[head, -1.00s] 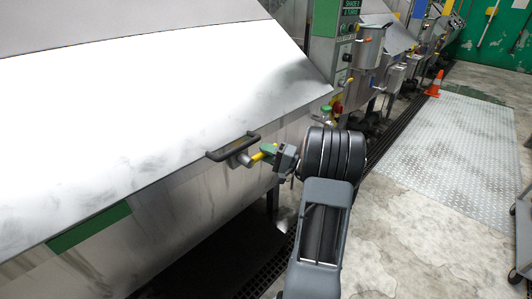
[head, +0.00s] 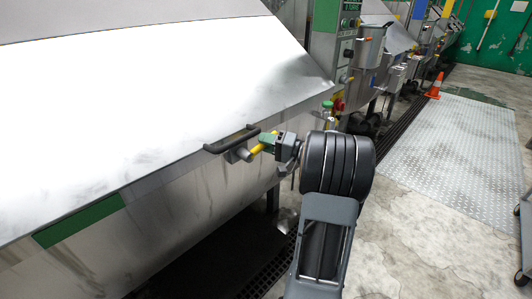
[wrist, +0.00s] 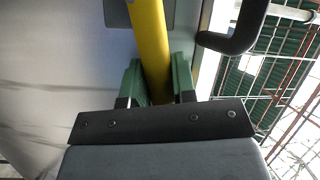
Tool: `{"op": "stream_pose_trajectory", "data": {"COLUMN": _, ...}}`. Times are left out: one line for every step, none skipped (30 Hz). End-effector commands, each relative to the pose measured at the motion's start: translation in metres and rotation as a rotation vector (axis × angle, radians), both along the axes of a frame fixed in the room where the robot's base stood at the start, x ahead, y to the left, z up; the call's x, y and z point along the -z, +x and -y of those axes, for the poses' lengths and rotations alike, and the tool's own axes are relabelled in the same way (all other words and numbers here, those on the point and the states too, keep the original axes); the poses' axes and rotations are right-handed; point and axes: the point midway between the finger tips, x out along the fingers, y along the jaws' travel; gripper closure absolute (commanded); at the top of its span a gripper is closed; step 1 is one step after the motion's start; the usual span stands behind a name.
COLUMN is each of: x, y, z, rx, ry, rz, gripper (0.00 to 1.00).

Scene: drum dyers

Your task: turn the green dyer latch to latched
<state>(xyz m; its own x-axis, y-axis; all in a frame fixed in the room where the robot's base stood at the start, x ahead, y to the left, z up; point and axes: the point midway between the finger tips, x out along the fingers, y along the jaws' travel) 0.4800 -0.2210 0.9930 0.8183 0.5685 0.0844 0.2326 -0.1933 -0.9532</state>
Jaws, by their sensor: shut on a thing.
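The latch is a yellow lever (head: 257,149) on a round grey pivot (head: 238,156) at the front edge of the green-striped dyer (head: 160,205). My gripper (head: 268,142) is shut on this lever near its outer end. In the head view the lever slants up to the right from its pivot. In the wrist view the yellow lever (wrist: 149,45) runs between the two green fingers of my gripper (wrist: 158,85), one on each side. The lever's end is hidden behind the dark gripper body. Whether the latch is fully latched cannot be told.
A black handle (head: 231,139) sits just beside the latch and also shows in the wrist view (wrist: 238,35). A red button (head: 338,104) and control boxes stand behind my arm. An orange cone (head: 433,91) is farther back. The floor to the right is mostly clear.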

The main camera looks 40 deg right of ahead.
Motion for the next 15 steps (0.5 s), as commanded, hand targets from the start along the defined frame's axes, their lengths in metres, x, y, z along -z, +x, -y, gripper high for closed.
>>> {"op": "stream_pose_trajectory", "data": {"x": 0.003, "y": 0.0, "z": -0.001, "rx": 0.0, "ry": -0.038, "rz": 0.01, "gripper": 1.0}}
{"op": "stream_pose_trajectory", "data": {"x": 0.001, "y": 0.0, "z": -0.001, "rx": 0.001, "ry": -0.057, "rz": 0.014, "gripper": 1.0}}
{"op": "stream_pose_trajectory", "data": {"x": -0.001, "y": -0.001, "z": -0.002, "rx": 0.0, "ry": -0.084, "rz": 0.019, "gripper": 1.0}}
{"op": "stream_pose_trajectory", "data": {"x": -0.003, "y": -0.001, "z": -0.002, "rx": -0.001, "ry": -0.102, "rz": 0.022, "gripper": 1.0}}
{"op": "stream_pose_trajectory", "data": {"x": -0.004, "y": -0.001, "z": -0.003, "rx": 0.0, "ry": -0.12, "rz": 0.025, "gripper": 1.0}}
{"op": "stream_pose_trajectory", "data": {"x": -0.006, "y": -0.001, "z": -0.003, "rx": 0.001, "ry": -0.142, "rz": 0.029, "gripper": 1.0}}
{"op": "stream_pose_trajectory", "data": {"x": -0.007, "y": -0.001, "z": -0.004, "rx": 0.001, "ry": -0.159, "rz": 0.032, "gripper": 1.0}}
{"op": "stream_pose_trajectory", "data": {"x": -0.008, "y": -0.001, "z": -0.004, "rx": 0.0, "ry": -0.174, "rz": 0.034, "gripper": 1.0}}
{"op": "stream_pose_trajectory", "data": {"x": -0.01, "y": -0.001, "z": -0.005, "rx": 0.0, "ry": -0.193, "rz": 0.038, "gripper": 1.0}}
{"op": "stream_pose_trajectory", "data": {"x": -0.011, "y": -0.001, "z": -0.005, "rx": 0.0, "ry": -0.204, "rz": 0.04, "gripper": 1.0}}
{"op": "stream_pose_trajectory", "data": {"x": -0.012, "y": -0.001, "z": -0.006, "rx": 0.0, "ry": -0.216, "rz": 0.042, "gripper": 1.0}}
{"op": "stream_pose_trajectory", "data": {"x": -0.014, "y": -0.001, "z": -0.006, "rx": 0.0, "ry": -0.231, "rz": 0.044, "gripper": 1.0}}
{"op": "stream_pose_trajectory", "data": {"x": -0.014, "y": -0.001, "z": -0.007, "rx": 0.0, "ry": -0.24, "rz": 0.045, "gripper": 1.0}}
{"op": "stream_pose_trajectory", "data": {"x": -0.015, "y": -0.001, "z": -0.007, "rx": 0.0, "ry": -0.249, "rz": 0.046, "gripper": 1.0}}
{"op": "stream_pose_trajectory", "data": {"x": -0.016, "y": -0.001, "z": -0.007, "rx": 0.0, "ry": -0.259, "rz": 0.048, "gripper": 1.0}}
